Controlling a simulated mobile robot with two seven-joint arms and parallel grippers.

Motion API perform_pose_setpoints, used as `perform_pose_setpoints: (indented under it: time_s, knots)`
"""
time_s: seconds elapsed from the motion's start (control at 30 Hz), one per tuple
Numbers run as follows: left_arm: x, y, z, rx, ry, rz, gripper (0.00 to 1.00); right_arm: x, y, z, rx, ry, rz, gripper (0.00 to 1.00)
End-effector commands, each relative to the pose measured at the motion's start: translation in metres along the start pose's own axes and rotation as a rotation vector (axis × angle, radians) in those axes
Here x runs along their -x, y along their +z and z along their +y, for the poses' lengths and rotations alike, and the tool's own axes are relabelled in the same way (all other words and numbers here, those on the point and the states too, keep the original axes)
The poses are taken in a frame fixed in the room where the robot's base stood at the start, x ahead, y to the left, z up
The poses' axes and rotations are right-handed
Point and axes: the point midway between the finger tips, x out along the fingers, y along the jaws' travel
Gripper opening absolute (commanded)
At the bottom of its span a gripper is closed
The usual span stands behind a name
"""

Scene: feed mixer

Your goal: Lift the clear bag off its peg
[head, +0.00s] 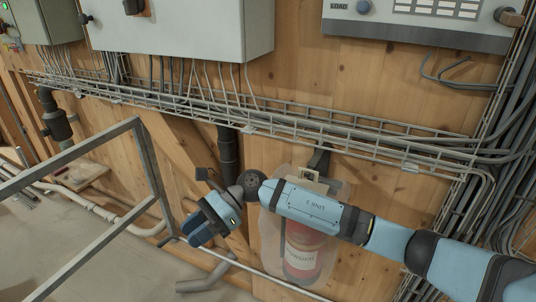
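A clear bag (269,248) hangs against the wooden wall at the lower centre of the head view. It holds a red container (303,262) with a pale label. My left gripper is out of view.
A wire cable tray (250,121) with cables runs across the wall above the bag. Grey cabinets (180,30) hang higher up. A metal frame (70,152) stands at the left, near my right gripper. Cable bundles run down the right side.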

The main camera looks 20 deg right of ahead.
Motion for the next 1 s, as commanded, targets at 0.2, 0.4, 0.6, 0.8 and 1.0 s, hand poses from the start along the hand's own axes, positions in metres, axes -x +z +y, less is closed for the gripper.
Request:
perform_pose_setpoints:
  time_s: [0.2,0.4,0.6,0.8,1.0]
  knots:
    - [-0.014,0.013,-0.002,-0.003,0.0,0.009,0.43,0.108,-0.018,-0.05,0.408,0.094,0.642,0.34]
    - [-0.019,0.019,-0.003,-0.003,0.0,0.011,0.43,0.218,-0.004,-0.071,0.522,0.189,1.074,0.34]
    - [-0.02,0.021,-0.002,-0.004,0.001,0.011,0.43,0.263,0.007,-0.072,0.525,0.231,1.226,0.34]
    - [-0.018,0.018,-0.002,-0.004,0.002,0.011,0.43,0.261,-0.008,-0.074,0.523,0.239,1.238,0.34]
    - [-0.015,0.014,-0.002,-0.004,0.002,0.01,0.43,0.248,-0.043,-0.077,0.522,0.239,1.235,0.34]
